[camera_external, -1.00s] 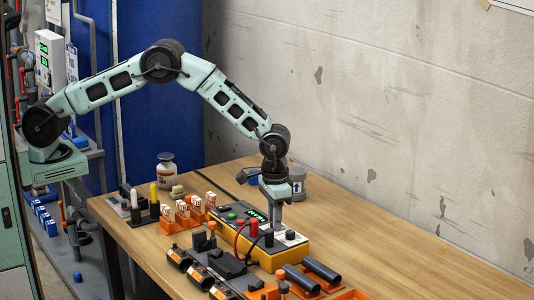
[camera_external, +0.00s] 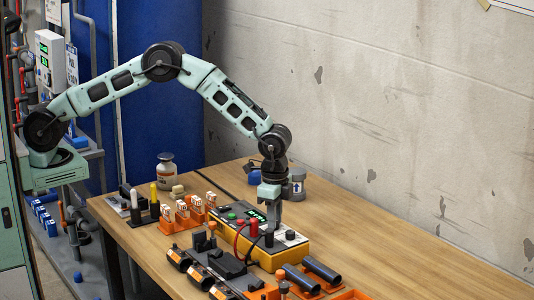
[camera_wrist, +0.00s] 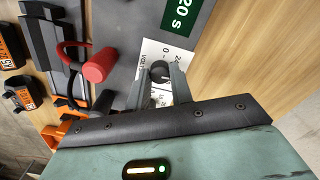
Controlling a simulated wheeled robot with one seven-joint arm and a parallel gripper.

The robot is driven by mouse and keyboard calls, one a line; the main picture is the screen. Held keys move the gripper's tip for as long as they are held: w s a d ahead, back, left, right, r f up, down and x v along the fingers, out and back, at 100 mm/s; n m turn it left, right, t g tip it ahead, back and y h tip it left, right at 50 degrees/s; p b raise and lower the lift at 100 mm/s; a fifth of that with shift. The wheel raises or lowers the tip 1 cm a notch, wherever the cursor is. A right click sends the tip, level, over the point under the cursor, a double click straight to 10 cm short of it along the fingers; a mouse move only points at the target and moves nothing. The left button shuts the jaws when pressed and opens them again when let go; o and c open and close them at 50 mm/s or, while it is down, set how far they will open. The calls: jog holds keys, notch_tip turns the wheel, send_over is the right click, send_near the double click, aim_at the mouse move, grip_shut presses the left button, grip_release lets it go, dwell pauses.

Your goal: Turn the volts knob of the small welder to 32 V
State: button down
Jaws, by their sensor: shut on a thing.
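The small welder (camera_external: 262,250) is a yellow and grey box on the workbench, with a dark display (camera_external: 257,215) lit with green figures. My gripper (camera_external: 273,222) points down over its top panel. In the wrist view, my gripper (camera_wrist: 160,86) has its two grey fingers on either side of a small dark round knob (camera_wrist: 159,70), shut on it. The knob sits on a white label plate (camera_wrist: 152,50) with partly covered scale print that seems to read volts. The pointer's exact setting cannot be read.
A red plug (camera_wrist: 99,65) with its cable sits close beside the fingers. Orange holders (camera_external: 185,215) stand left of the welder, black clamps (camera_external: 230,265) and dark pipes (camera_external: 320,270) in front. A grey canister (camera_external: 297,187) stands behind. The bench to the right is clear.

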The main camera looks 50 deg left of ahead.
jog(key=shift+m, duration=0.4)
jog(key=c, duration=1.2)
grip_release()
jog(key=shift+c, duration=0.2)
jog(key=shift+r, duration=0.1)
notch_tip(320, 180, up, 17)
jog(key=b, duration=0.2)
jog(key=shift+r, duration=0.15)
